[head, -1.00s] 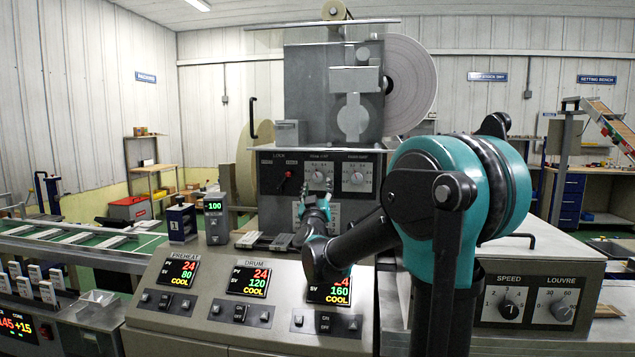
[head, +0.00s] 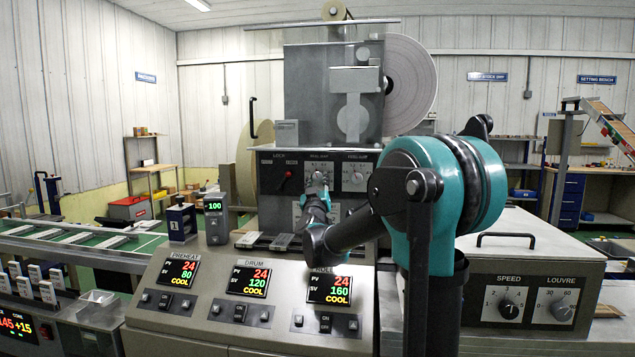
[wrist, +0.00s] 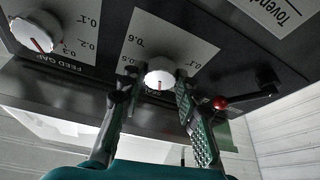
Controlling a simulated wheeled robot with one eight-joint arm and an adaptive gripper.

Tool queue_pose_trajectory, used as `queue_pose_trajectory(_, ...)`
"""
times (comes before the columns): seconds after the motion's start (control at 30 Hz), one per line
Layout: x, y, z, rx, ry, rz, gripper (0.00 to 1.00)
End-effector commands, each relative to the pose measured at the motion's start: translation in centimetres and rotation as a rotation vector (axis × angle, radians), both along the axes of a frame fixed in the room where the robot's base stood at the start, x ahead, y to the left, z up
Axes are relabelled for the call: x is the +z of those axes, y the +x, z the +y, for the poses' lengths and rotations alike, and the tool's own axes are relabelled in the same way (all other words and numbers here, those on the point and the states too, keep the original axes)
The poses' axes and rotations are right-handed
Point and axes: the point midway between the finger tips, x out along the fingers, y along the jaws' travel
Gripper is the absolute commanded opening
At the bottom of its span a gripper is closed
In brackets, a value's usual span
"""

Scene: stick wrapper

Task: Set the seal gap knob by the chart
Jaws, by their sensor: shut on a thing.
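The seal gap knob (wrist: 160,73) is a white dial with a red mark on a white scale plate, on the dark panel (head: 268,205). In the upside-down wrist view my gripper's two fingers (wrist: 155,84) stand on either side of it, shut on it. Its red mark points toward the bottom of that view; part of its scale and its name are hidden by the fingers. In the head view my gripper (head: 317,188) is at the knob and partly covers it. The chart, a white plate with cut-off lettering (wrist: 281,14), shows at the wrist view's upper right.
The feed gap knob (wrist: 31,35) sits beside it; it also shows in the head view (head: 357,177). A red-tipped lock lever (wrist: 222,103) is on the other side. The sloped console (head: 210,311) with lit displays lies below my arm.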

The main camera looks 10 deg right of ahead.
Motion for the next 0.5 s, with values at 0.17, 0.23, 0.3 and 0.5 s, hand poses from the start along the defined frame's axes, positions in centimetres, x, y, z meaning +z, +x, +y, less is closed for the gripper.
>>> queue_pose_trajectory(0.17, -0.01, -0.01, 0.03, 0.001, 0.002, 0.000, 0.03)
queue_pose_trajectory(0.23, -0.02, -0.01, 0.04, 0.001, 0.007, -0.002, 0.03)
queue_pose_trajectory(0.3, -0.01, -0.01, 0.05, 0.000, 0.019, -0.007, 0.03)
queue_pose_trajectory(0.5, -0.04, 0.01, 0.17, 0.002, 0.101, -0.034, 0.03)
